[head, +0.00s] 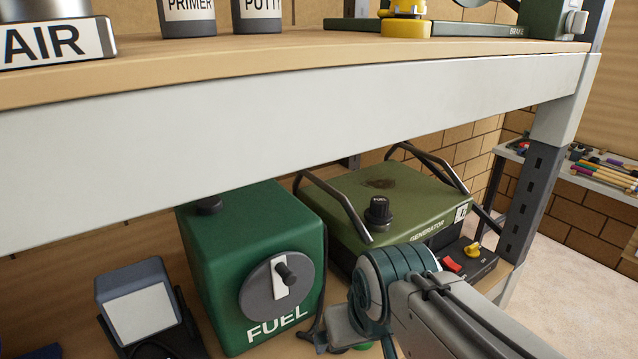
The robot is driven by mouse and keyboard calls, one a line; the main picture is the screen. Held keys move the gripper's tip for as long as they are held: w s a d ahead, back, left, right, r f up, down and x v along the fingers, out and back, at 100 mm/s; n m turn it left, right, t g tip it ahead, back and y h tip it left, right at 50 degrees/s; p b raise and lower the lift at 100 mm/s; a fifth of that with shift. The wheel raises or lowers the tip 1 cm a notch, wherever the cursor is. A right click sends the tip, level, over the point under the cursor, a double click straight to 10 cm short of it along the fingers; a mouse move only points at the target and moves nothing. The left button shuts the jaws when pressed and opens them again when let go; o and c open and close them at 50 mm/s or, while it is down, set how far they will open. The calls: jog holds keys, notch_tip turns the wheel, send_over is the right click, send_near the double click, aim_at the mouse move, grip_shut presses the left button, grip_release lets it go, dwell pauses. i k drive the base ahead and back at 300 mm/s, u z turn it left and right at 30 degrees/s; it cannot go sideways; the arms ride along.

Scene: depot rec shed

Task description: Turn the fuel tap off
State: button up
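A dark green tank marked FUEL (225,245) stands on the lower shelf. On its front is a round grey disc (258,296) with a white plate and a dark stub handle (286,272). An olive generator (395,195) stands to its right. A black knob (379,209) with small lettering that seems to read FUEL sits on its top. A yellow knob (472,249) and a red switch (452,264) are on its dark front panel. My gripper (335,335) is low, right of the tank and in front of the generator, partly hidden by my wrist. Its opening cannot be made out.
A thick pale shelf beam (300,140) crosses above the tank and generator. A grey upright (530,195) stands at the right. A small lamp (140,305) is left of the tank. Bent metal bars (340,205) rise around the generator. The upper shelf holds tins.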

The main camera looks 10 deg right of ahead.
aim_at(472, 250)
jog(key=z, duration=1.3)
